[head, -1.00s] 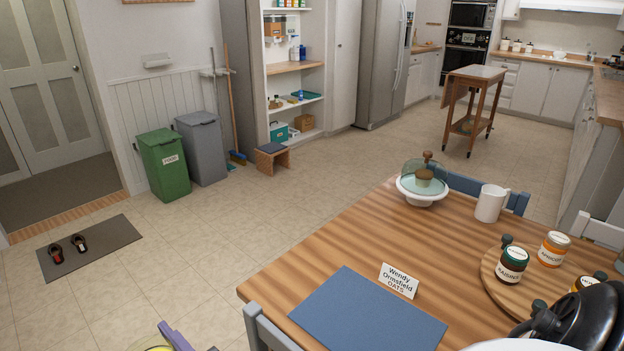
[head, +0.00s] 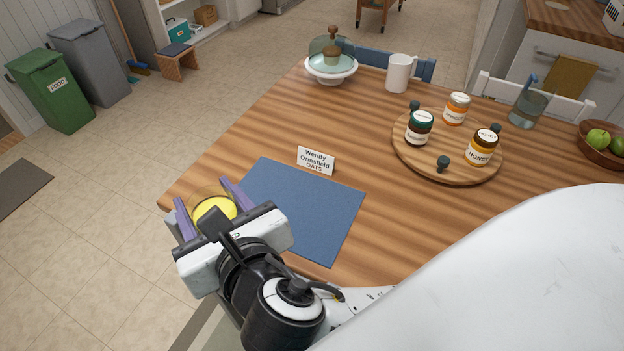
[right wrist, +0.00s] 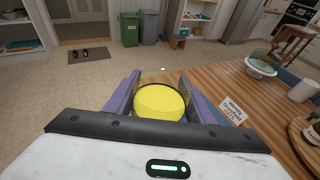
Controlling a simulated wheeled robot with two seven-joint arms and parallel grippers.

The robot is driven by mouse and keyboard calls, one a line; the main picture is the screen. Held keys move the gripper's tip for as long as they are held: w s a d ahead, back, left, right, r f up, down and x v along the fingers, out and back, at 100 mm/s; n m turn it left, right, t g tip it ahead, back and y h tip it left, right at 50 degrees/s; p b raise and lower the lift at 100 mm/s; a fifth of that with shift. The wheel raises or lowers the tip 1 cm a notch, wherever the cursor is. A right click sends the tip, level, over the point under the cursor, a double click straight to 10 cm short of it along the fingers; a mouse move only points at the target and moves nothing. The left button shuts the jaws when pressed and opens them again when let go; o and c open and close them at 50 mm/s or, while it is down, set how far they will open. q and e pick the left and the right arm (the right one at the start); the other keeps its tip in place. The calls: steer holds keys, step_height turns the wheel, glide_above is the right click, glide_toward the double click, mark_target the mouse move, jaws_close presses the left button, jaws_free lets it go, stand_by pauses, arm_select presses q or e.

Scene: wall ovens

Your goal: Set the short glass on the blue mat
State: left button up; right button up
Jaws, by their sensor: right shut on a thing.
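My right gripper (head: 208,194) has purple fingers and is shut on the short glass (head: 214,210), a clear glass with yellow contents. The glass also shows between the fingers in the right wrist view (right wrist: 160,101). The blue mat (head: 300,208) lies flat on the wooden table, with its near left part hidden by my gripper. The glass appears at the left of the mat, by the table's left edge; I cannot tell its height above the table. My left gripper is not in view.
A name card (head: 316,160) stands at the mat's far edge. A round wooden board (head: 440,163) with several jars is to the right. A domed stand (head: 331,65) and a white mug (head: 399,73) stand farther back. The mat's visible surface is clear.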

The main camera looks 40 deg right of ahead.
steer(key=w+d+f+m+h, duration=0.2)
steer(key=w+d+m+h, duration=0.15)
steer(key=w+d, duration=0.4)
steer(key=m+g+h, duration=0.3)
steer(key=m+h, duration=0.1)
steer(key=h, duration=0.2)
glide_above(282, 188)
steer(key=shift+y, duration=0.25)
step_height(282, 188, down, 12)
steer(key=shift+r+b, duration=0.25)
steer(key=shift+b, duration=0.1)
steer(key=shift+f+b, duration=0.4)
steer(key=shift+f, duration=1.7)
steer(key=shift+f, duration=0.15)
steer(key=o, duration=1.3)
steer(key=v, duration=0.7)
steer(key=shift+s+a+r, duration=0.15)
steer(key=shift+r, duration=0.1)
